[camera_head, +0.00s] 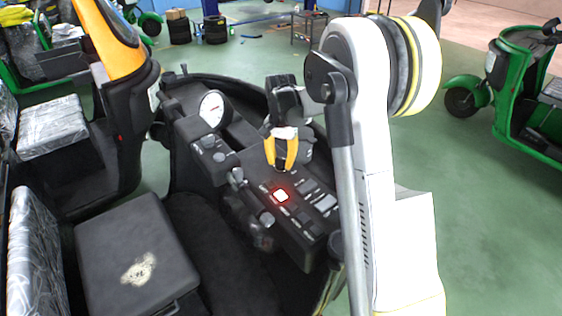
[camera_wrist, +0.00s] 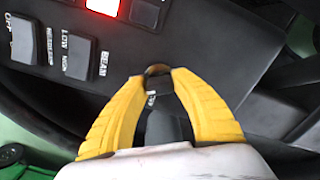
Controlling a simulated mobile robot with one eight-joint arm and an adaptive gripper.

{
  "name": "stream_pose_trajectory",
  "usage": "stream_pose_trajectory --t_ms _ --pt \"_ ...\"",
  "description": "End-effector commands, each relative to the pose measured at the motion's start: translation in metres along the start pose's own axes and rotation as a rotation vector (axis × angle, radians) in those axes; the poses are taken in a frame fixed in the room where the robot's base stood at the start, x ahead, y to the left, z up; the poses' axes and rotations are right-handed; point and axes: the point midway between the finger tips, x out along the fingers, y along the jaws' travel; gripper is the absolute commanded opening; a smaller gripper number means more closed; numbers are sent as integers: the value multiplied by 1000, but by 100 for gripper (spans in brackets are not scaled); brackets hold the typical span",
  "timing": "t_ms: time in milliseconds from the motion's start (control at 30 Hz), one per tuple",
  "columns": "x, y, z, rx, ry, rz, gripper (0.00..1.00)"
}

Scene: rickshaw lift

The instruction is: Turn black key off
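My gripper (camera_head: 281,165) has two yellow fingers and points down at the black dashboard panel (camera_head: 300,205) in the head view. In the wrist view, the fingertips of my gripper (camera_wrist: 158,78) come close together on either side of a small key area. A tan round rim (camera_wrist: 157,69) shows between the tips, with a small dark piece, seemingly the black key (camera_wrist: 152,97), just below it. The gripper looks shut on the key. The fingers hide much of the key, and I cannot tell which way it is turned.
A red lit switch (camera_head: 281,195) is on the panel, also in the wrist view (camera_wrist: 103,5). Black rocker switches (camera_wrist: 78,57) lie left of the fingers. A round white gauge (camera_head: 212,108) and a black seat (camera_head: 137,255) are nearby. A green vehicle (camera_head: 525,95) stands right.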

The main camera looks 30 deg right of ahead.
Motion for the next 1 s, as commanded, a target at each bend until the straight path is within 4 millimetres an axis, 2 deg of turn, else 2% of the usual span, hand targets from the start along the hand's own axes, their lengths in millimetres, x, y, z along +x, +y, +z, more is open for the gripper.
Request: stream_pose_trajectory --t_ms 467,667,1000 --pt "1 0 0 -67 0 1 1" --pt "1 0 0 -200 -1 1 1" --pt "1 0 1 -516 -1 1 1"
